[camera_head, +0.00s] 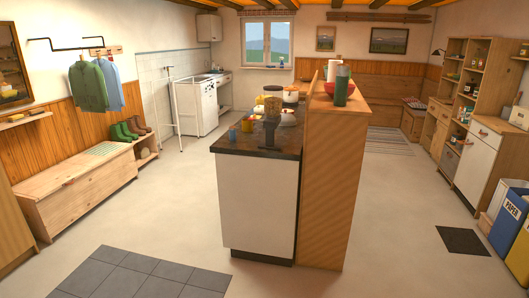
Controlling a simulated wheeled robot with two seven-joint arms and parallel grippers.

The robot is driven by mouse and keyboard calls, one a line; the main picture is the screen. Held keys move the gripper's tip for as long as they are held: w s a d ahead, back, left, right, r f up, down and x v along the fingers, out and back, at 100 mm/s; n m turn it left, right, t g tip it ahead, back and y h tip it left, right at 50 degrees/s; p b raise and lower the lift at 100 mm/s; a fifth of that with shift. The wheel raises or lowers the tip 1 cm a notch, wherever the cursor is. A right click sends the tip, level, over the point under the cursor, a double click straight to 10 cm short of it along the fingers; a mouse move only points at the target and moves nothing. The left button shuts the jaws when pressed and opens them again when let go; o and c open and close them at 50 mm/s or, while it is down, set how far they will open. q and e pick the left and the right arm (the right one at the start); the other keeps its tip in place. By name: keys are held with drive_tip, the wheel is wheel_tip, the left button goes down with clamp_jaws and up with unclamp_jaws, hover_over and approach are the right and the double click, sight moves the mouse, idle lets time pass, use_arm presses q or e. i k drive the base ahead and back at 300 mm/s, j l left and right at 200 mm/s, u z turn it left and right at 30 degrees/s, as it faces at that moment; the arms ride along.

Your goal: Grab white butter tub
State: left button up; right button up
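I cannot pick out a white butter tub with certainty. A kitchen island with a dark worktop (228,147) stands in the middle of the room, some distance ahead. Small items are crowded on it, and some of them look white or pale, such as a white item (291,95) near the back and a pale dish (287,117) further forward. They are too small to tell apart clearly. Neither of my grippers is in view.
A raised wooden partition (325,190) runs along the island's right side, with a green bottle (341,91) on top. A wooden bench (75,190) is at left. Shelves (470,85) and bins (508,228) line the right. Open floor surrounds the island; a grey tiled patch (140,278) lies in front.

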sight(259, 110)
drive_tip(key=i, duration=1.65)
drive_tip(key=i+l+u, duration=0.1)
drive_tip(key=i, duration=1.55)
drive_tip(key=j+u, duration=0.35)
drive_tip(key=i+j+u, duration=0.2)
drive_tip(key=j+u, duration=0.2)
drive_tip(key=i+j+u, duration=0.4)
drive_tip(key=j, duration=0.3)
drive_tip(key=i+j+u, duration=0.4)
drive_tip(key=i+j, duration=0.2)
drive_tip(key=i+z, duration=0.35)
drive_tip(key=i, duration=0.15)
drive_tip(key=i+j+z, duration=0.3)
drive_tip(key=i, duration=0.15)
drive_tip(key=i+l+z, duration=0.2)
drive_tip(key=i+z, duration=1.1)
drive_tip(key=i+l+z, duration=0.15)
drive_tip(key=i+z, duration=0.15)
drive_tip(key=i, duration=0.4)
drive_tip(key=i+z, duration=0.3)
drive_tip(key=i, duration=0.4)
drive_tip(key=i+l+z, duration=0.3)
drive_tip(key=i+l, duration=0.15)
